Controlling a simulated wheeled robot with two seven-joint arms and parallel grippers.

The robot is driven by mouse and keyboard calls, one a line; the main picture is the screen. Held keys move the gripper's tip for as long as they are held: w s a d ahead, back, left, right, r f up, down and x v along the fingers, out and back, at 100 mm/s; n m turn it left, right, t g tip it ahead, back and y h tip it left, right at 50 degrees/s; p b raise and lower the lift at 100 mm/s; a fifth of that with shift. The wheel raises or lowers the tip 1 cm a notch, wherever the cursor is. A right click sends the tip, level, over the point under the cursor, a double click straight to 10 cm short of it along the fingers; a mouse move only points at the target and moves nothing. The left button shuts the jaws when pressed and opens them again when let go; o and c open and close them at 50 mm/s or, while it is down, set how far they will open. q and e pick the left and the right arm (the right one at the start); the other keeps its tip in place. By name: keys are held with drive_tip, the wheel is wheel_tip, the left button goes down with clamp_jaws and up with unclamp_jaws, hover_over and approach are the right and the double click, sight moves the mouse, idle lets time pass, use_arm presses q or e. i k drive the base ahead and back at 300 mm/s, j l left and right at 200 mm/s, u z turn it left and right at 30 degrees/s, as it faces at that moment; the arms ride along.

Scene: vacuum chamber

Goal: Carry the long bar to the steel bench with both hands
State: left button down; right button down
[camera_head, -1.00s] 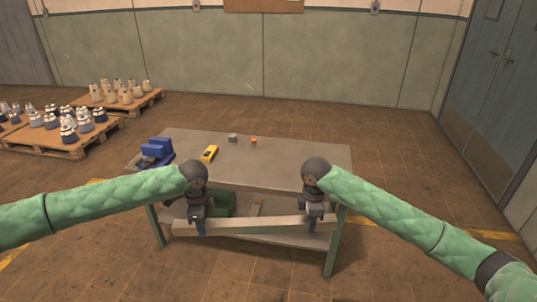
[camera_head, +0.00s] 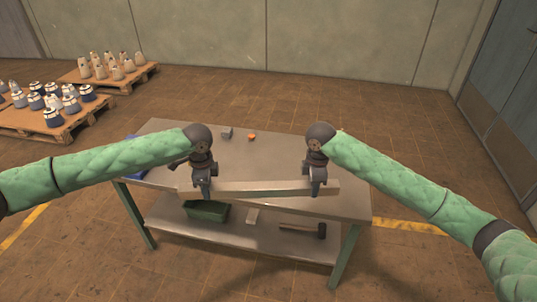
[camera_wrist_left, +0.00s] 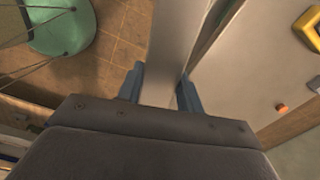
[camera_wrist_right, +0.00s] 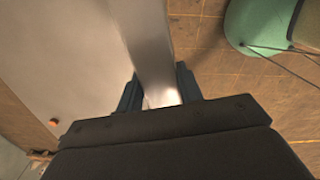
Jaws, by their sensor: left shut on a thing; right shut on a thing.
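The long bar (camera_head: 260,189) is a pale, square-edged bar held level near the front edge of the steel bench (camera_head: 265,160). My left gripper (camera_head: 203,188) is shut on the bar near its left end. My right gripper (camera_head: 315,187) is shut on it near its right end. In the left wrist view the bar (camera_wrist_left: 172,50) runs between the jaws, beside the bench top. In the right wrist view the bar (camera_wrist_right: 150,45) also lies between the jaws. Whether the bar touches the bench top cannot be told.
A grey block (camera_head: 227,133) and a small orange piece (camera_head: 252,137) lie on the bench top. A blue item (camera_head: 135,172) at its left is mostly hidden by my arm. The lower shelf holds a green bin (camera_head: 206,211) and a hammer (camera_head: 303,229). Loaded pallets (camera_head: 60,125) stand left.

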sight(267, 166)
drive_tip(key=i+l, duration=0.1)
drive_tip(key=i, duration=0.4)
drive_tip(key=i+l, duration=0.1)
drive_tip(key=i, duration=0.4)
